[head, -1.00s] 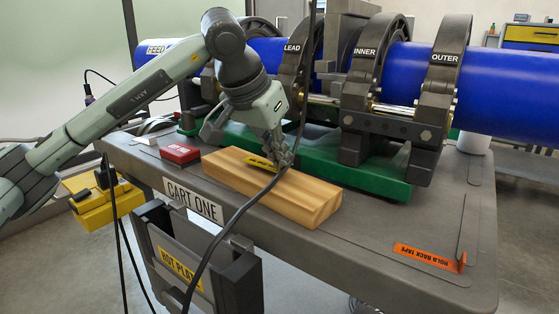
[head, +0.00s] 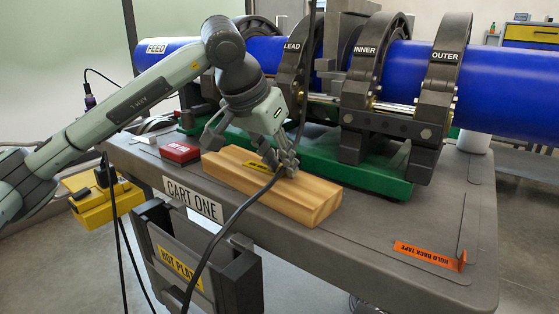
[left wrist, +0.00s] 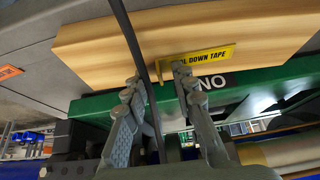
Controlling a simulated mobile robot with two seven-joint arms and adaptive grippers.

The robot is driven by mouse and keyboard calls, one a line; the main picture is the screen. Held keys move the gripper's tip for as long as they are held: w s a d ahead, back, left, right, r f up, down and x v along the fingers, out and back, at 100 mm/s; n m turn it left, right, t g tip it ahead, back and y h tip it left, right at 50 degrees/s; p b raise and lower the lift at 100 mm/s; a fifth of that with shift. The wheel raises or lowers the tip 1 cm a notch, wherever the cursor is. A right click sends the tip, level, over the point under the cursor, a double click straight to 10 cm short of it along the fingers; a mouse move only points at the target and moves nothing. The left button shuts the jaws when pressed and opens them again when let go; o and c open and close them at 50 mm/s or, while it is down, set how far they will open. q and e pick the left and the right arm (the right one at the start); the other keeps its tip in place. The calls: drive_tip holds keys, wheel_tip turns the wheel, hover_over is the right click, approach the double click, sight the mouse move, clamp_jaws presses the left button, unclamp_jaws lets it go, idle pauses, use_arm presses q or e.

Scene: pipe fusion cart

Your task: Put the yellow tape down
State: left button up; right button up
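The yellow tape (head: 262,168), a short strip with black lettering, shows on the top of the wooden block (head: 315,205). In the left wrist view the tape (left wrist: 208,57) appears to lie flat near the block's edge, its near end close to my fingertips. My left gripper (head: 282,167) is low over the block, pointing down, beside the tape's right end. In the left wrist view its two fingers (left wrist: 158,84) stand apart, and a black cable crosses in front of the gap. My right gripper is not in view.
A red box (head: 180,152) sits left of the block. The green base (head: 375,182) with pipe clamps and blue pipe (head: 510,95) stands behind. A black cable (head: 235,217) hangs across the block. Orange tape (head: 429,257) lies at the cart's right, with bare tabletop around it.

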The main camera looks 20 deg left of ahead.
use_arm(q)
drive_tip(key=shift+r, duration=0.2)
drive_tip(key=v, duration=1.2)
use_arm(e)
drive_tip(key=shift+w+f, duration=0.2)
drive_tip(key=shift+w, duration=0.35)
use_arm(q)
drive_tip(key=shift+f, duration=0.1)
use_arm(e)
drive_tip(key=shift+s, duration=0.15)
